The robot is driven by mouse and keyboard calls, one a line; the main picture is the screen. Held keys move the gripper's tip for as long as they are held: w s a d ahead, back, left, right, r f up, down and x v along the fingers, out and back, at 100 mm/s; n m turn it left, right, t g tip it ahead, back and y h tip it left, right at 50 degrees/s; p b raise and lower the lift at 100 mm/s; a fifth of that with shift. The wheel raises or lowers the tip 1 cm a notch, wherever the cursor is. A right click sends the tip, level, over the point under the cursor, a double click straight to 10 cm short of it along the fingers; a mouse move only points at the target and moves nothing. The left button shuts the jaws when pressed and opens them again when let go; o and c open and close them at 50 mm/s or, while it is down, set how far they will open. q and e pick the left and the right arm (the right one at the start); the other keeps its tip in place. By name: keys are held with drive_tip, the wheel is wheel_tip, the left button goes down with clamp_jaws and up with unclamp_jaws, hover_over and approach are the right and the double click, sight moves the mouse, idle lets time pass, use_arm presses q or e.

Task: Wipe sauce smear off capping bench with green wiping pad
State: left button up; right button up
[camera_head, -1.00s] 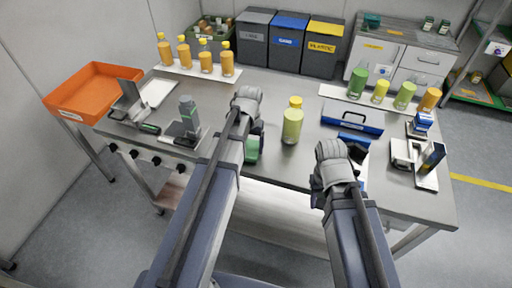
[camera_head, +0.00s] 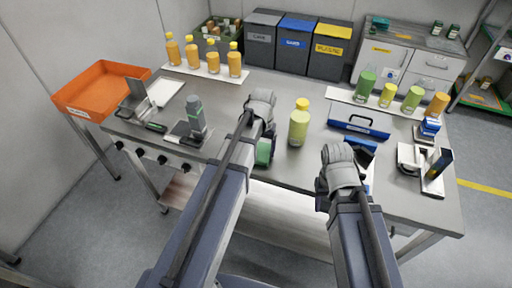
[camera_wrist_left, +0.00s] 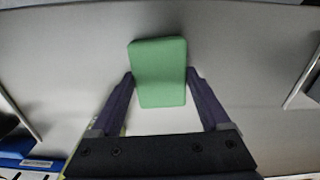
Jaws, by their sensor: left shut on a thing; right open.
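The green wiping pad (camera_wrist_left: 158,72) is between the two dark fingers of my left gripper (camera_wrist_left: 160,88) in the left wrist view, and the gripper is shut on it. In the head view the pad (camera_head: 264,152) shows partly beside my left wrist, near the front edge of the grey capping bench (camera_head: 285,172). I cannot tell whether the pad touches the bench. My right gripper (camera_head: 324,186) is open, by the front edge right of centre, its fingers mostly hidden by its own wrist. I cannot make out a sauce smear in either view; my arms hide part of the bench.
A yellow-green bottle (camera_head: 299,128) stands between my wrists. A blue-handled tray (camera_head: 358,122) and a metal fixture (camera_head: 424,167) are to the right. A grey-green device (camera_head: 196,118) and an orange bin (camera_head: 101,90) are to the left. Bottles and waste bins line the back.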

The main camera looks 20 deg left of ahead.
use_arm(q)
drive_tip(key=shift+d, duration=0.4)
drive_tip(key=shift+r, duration=0.1)
wheel_tip(320, 180, up, 6)
drive_tip(key=p, duration=0.6)
wheel_tip(320, 180, up, 3)
drive_tip(key=p, duration=0.3)
idle(0.4)
drive_tip(key=shift+a, duration=0.1)
